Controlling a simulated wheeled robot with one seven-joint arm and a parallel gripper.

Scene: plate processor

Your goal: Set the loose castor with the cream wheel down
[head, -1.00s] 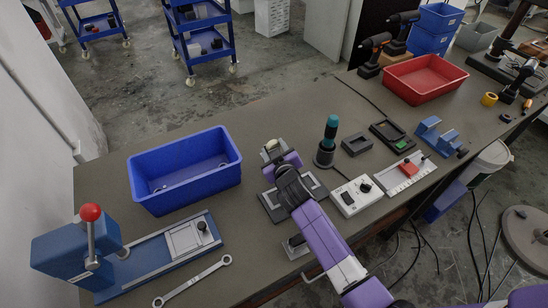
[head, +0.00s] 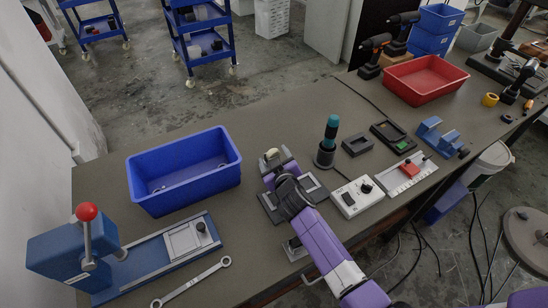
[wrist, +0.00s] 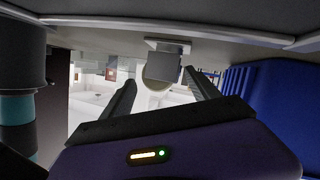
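The loose castor has a cream wheel (head: 271,154) and stands on the table just beyond a dark square fixture, right of the blue bin. In the wrist view the castor's grey body (wrist: 165,66) and wheel (wrist: 158,72) show between the fingers, its flat plate (wrist: 166,44) against the table, which is at the top of that picture. My gripper (wrist: 160,84) is open around the castor. A gap shows beside the left finger; the right fingertip is close to the grey body, and I cannot tell whether it touches. The gripper (head: 275,159) also shows in the head view.
The blue bin (head: 184,172) stands left of my gripper. The dark fixture (head: 318,187) lies under my wrist. A teal-handled tool (head: 330,134) stands upright to the right, near a white control box (head: 358,196). Bare table lies behind the castor.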

